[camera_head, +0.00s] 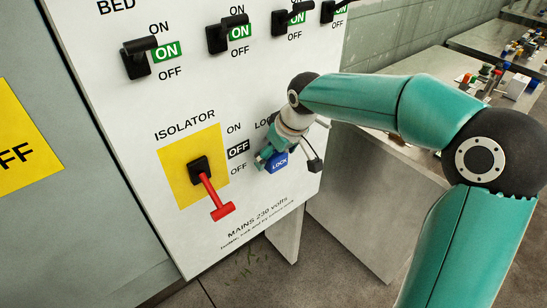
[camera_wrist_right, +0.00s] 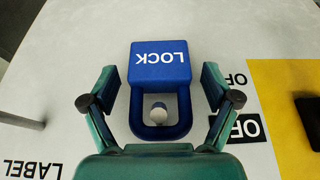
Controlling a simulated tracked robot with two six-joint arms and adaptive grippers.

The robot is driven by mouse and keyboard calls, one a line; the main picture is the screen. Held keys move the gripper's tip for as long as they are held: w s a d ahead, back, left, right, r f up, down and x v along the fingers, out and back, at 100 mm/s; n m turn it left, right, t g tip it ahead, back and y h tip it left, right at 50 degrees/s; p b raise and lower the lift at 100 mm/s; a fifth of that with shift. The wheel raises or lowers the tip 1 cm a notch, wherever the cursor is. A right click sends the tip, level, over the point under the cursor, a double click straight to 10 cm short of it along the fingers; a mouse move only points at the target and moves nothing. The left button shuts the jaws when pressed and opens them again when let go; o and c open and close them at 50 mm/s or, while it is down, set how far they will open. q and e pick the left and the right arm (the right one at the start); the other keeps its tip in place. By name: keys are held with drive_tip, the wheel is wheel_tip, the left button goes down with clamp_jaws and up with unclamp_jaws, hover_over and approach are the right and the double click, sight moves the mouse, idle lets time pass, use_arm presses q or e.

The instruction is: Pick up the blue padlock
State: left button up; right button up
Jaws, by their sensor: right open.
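The blue padlock (camera_head: 279,162), marked LOCK, hangs on the white panel to the right of the isolator. In the right wrist view its body (camera_wrist_right: 160,60) is upside down, and its shackle loops around a pale round peg (camera_wrist_right: 158,113). My right gripper (camera_head: 268,156) is at the padlock in the head view, partly hiding it. In the wrist view the gripper (camera_wrist_right: 160,86) is open, with one finger on each side of the padlock and a visible gap on both sides. My left gripper is in neither view.
The red isolator handle (camera_head: 213,196) on its yellow plate (camera_head: 181,183) is left of the padlock, pointing down toward OFF. Black switches (camera_head: 137,60) line the panel above. A thin grey rod (camera_head: 310,148) sticks out beside the gripper. Benches with small parts (camera_head: 480,82) stand behind right.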

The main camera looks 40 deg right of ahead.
drive_tip(key=c, duration=1.2)
drive_tip(key=shift+c, duration=0.4)
drive_tip(key=shift+r, duration=0.1)
